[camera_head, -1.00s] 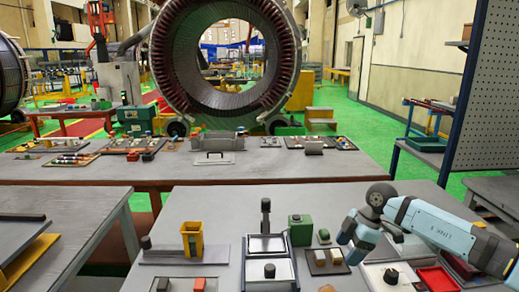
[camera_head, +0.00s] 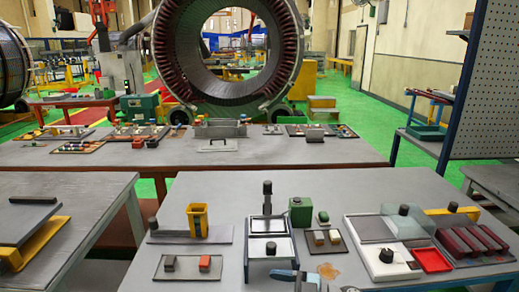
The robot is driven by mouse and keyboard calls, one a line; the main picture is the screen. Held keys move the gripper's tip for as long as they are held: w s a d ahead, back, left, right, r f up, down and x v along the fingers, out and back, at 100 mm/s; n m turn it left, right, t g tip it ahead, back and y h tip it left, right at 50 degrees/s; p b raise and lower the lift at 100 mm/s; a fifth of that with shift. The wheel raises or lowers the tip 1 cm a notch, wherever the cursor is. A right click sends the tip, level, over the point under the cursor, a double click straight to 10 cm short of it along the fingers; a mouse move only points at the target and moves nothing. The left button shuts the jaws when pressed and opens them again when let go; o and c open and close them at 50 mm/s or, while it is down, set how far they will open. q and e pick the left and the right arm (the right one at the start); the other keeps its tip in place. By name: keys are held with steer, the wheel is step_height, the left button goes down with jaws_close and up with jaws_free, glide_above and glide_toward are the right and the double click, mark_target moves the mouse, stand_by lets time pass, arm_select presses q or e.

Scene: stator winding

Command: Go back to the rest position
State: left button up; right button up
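My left arm and gripper are out of view. The near table (camera_head: 340,190) carries the work items, and nothing is seen held.
On the near table are a yellow holder (camera_head: 197,220), a tray with grey and red blocks (camera_head: 187,267), a green box (camera_head: 301,211), a red tray (camera_head: 431,260) and dark red bars (camera_head: 473,241). A large stator ring (camera_head: 229,50) stands behind the far table (camera_head: 90,180).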

steer(key=s+d+f+m+t+h, duration=0.4)
steer(key=s+d+f+m+h, duration=0.45)
steer(key=s+f, duration=0.25)
steer(key=s+d+f+m+t+h, duration=0.3)
steer(key=s+d+f+m+h, duration=0.4)
steer(key=s+f+m, duration=0.3)
step_height(320, 180, up, 12)
steer(key=n+p, duration=0.2)
steer(key=p, duration=1.1)
steer(key=shift+s+d+f+t, duration=0.15)
steer(key=shift+s+f+t, duration=0.05)
steer(key=shift+s+t, duration=0.2)
